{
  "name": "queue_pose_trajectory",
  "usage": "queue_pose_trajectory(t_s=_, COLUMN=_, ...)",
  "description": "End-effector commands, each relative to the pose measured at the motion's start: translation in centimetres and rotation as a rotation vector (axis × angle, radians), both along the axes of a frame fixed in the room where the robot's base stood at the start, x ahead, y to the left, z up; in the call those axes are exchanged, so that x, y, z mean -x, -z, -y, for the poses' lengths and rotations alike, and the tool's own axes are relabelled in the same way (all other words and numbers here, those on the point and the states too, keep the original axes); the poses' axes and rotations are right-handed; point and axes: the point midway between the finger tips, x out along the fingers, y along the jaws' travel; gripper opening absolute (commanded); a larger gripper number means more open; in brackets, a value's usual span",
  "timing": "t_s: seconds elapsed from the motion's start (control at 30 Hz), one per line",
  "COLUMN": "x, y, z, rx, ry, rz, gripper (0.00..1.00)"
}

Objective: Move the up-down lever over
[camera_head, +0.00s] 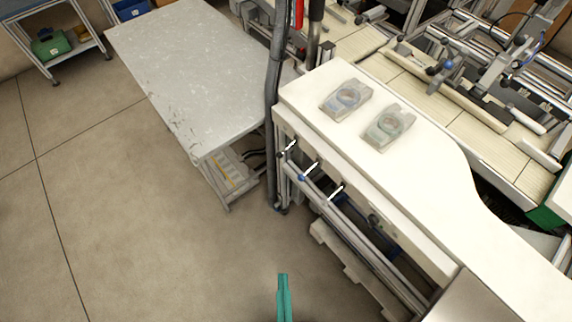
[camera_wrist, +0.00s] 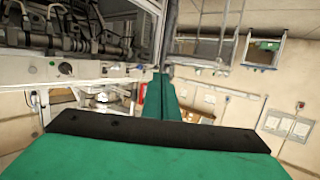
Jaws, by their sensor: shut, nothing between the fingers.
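Several small levers stick out from the front face of the white counter in the head view. One is the upper lever (camera_head: 290,147), one the middle lever (camera_head: 309,168), and one the lower lever (camera_head: 336,190). I cannot tell which of them is the up-down lever. My gripper (camera_head: 283,276) is teal and stands over the open floor, below and apart from the levers. Its fingers are shut with nothing between them. In the wrist view my gripper (camera_wrist: 160,78) points toward the machine side, and it touches nothing that I can see.
A grey table (camera_head: 190,70) stands at the left of a dark upright post (camera_head: 273,100). Metal rails run below the counter's edge. The floor (camera_head: 130,210) at the left is clear.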

Motion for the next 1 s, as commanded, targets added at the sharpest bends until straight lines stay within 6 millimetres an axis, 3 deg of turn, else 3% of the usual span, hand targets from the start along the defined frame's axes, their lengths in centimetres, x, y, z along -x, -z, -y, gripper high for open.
queue_pose_trajectory(t_s=0.17, x=-0.6, y=0.9, z=0.3, rx=-0.03, ry=0.007, rz=0.03, gripper=0.0)
queue_pose_trajectory(t_s=0.37, x=-3.4, y=4.6, z=1.6, rx=-0.176, ry=0.024, rz=0.172, gripper=0.0)
queue_pose_trajectory(t_s=0.7, x=-10.6, y=10.5, z=4.9, rx=-0.548, ry=-0.028, rz=0.463, gripper=0.0)
queue_pose_trajectory(t_s=1.0, x=-17.5, y=13.1, z=6.9, rx=-0.912, ry=-0.186, rz=0.664, gripper=0.0)
